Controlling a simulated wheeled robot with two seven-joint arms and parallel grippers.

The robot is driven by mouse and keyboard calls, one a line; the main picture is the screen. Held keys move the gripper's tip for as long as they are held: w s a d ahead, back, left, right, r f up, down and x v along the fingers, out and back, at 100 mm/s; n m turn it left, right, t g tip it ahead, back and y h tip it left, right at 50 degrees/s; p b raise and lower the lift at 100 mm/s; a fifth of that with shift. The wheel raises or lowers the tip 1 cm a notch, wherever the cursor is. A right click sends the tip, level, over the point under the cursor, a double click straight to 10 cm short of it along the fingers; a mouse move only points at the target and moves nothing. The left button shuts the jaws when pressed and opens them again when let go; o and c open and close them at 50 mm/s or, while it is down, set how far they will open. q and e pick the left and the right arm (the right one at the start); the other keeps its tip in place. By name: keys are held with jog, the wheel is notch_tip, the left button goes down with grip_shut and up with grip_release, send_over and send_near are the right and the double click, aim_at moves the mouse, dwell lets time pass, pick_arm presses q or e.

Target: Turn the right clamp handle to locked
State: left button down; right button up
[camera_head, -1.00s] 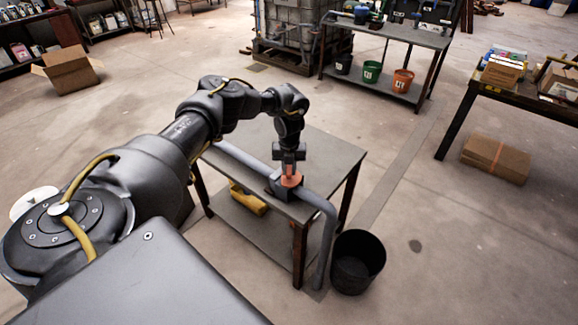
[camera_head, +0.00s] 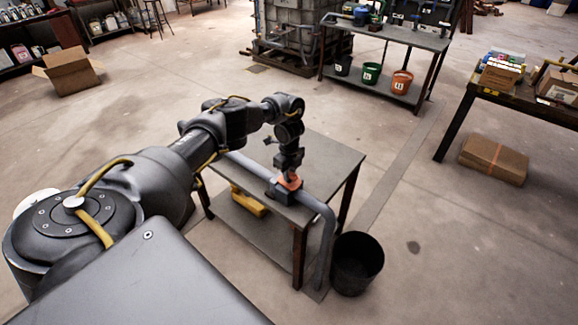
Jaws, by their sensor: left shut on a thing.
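An orange clamp handle (camera_head: 291,184) sits on a dark clamp body (camera_head: 281,195) around a grey pipe (camera_head: 322,212) at the near edge of a small work table (camera_head: 331,167). My left gripper (camera_head: 289,177) comes down from above and is shut on the handle. The fingers hide part of the handle, so its exact angle is hard to read. My right gripper is not in view.
The pipe bends down beside a black bucket (camera_head: 356,265) at the table's right front. A yellow object (camera_head: 248,203) lies on the lower shelf. A side table (camera_head: 520,98) and a flat carton (camera_head: 494,160) stand right. The floor between is free.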

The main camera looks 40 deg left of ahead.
pick_arm(q)
jog(key=shift+a+n, duration=0.1)
jog(key=shift+n, duration=0.4)
jog(key=shift+r, duration=0.1)
jog(key=c, duration=1.4)
grip_release()
jog(key=shift+o, duration=0.5)
notch_tip(320, 180, up, 5)
jog(key=shift+r, duration=0.15)
notch_tip(320, 180, up, 5)
jog(key=shift+r+p, duration=0.2)
jog(key=shift+p, duration=0.55)
